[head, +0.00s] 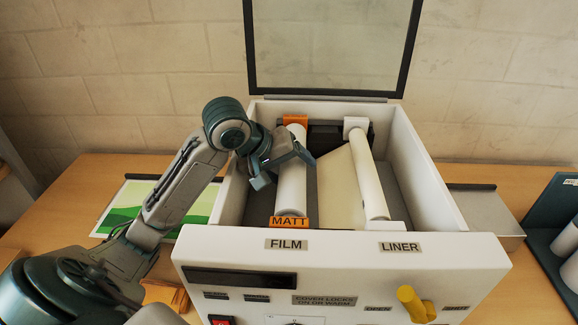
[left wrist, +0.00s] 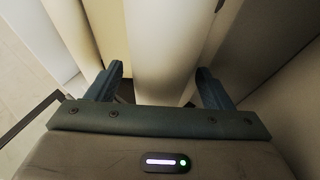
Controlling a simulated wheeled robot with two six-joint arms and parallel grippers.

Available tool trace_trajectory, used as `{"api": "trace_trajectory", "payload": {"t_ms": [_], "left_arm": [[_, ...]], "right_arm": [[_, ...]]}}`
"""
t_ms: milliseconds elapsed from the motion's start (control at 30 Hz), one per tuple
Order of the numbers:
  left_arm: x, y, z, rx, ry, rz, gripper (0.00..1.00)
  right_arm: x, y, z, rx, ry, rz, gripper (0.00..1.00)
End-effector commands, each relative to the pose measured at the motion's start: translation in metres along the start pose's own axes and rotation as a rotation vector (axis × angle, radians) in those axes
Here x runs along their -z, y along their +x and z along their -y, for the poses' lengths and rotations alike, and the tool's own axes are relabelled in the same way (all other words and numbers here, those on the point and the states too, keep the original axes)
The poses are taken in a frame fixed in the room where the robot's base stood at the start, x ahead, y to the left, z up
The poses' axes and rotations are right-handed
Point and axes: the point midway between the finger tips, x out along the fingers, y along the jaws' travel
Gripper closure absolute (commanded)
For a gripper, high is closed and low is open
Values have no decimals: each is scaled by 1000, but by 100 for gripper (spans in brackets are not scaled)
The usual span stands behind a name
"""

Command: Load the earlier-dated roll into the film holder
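The laminator (head: 230,245) stands open, its glazed cover (head: 333,45) raised. A white roll (head: 291,185) lies in the left channel, behind the FILM label (head: 286,244), with orange end pieces; the front one (head: 290,222) reads MATT. My left gripper (head: 285,165) is over this roll's middle, its fingers open on either side. The left wrist view shows the white roll (left wrist: 165,55) between the spread fingers (left wrist: 160,85); I cannot tell whether they touch it. A second white roll (head: 368,180) with a cream sheet lies behind the LINER label (head: 400,247). No date is readable.
A yellow lever (head: 415,303) sits on the front panel. An orange item (head: 165,294) lies at lower left, partly hidden by my arm. A green print (head: 140,207) lies left of the machine. A dark rack (head: 555,230) with white rolls stands at the right edge.

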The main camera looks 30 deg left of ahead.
Motion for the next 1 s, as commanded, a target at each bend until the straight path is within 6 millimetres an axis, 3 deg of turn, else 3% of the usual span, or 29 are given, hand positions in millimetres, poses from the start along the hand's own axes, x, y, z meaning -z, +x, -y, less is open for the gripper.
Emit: {"api": "trace_trajectory", "payload": {"t_ms": [300, 567, 833, 1000], "left_arm": [[3, -6, -5, -2, 2, -2, 26], [4, -42, -6, 6, 4, -2, 26], [4, -69, -4, 5, 4, -2, 26], [4, -81, -3, 3, 4, -6, 26]], "right_arm": [[0, 2, 1, 0, 0, -1, 64], [4, -28, -1, 1, 0, -2, 64], [5, -39, -2, 1, 1, -1, 64], [5, -36, -3, 0, 0, -1, 64]]}}
